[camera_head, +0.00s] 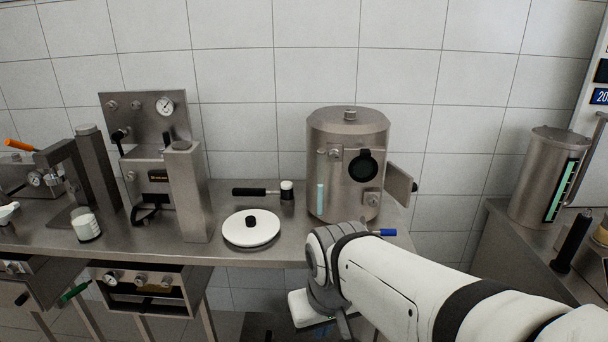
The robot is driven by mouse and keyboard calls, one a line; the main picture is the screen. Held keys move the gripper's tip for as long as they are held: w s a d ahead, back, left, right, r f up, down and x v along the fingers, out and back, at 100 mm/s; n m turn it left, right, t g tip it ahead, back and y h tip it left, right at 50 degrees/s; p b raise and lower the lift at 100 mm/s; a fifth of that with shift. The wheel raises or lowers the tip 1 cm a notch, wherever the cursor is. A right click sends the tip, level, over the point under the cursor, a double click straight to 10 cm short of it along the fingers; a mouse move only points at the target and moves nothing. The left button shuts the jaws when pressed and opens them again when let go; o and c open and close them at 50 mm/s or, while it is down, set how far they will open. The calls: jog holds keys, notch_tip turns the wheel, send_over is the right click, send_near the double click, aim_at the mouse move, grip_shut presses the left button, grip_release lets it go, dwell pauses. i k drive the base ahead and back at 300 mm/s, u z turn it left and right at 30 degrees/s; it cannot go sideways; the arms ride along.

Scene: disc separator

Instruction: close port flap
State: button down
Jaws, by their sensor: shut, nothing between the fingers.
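The disc separator (345,125) is a steel drum standing at the right end of the steel table. A round black fitting (363,165) is on its front. A flat metal flap (398,185) with a dark knob stands out from the drum's right side, swung open. I cannot tell exactly which opening it covers. My white arm reaches in from the lower right, and its wrist is bent downward in front of the table. My gripper (328,318) is low at the bottom edge, below and left of the flap, apart from it. It is shut and empty; its fingertips are hard to make out.
A white disc (250,230) with a black knob and a black-handled tool (256,192) lie left of the drum. A blue handle (385,232) sticks out beside my arm. A gauge panel (150,110) and open drawer (140,285) are at left. Free space lies right of the flap.

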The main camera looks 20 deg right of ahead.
aim_at(400, 185)
jog(key=u, duration=2.7)
jog(key=k, duration=2.35)
jog(key=z, duration=1.7)
jog(key=i, duration=0.9)
jog(key=z, duration=0.2)
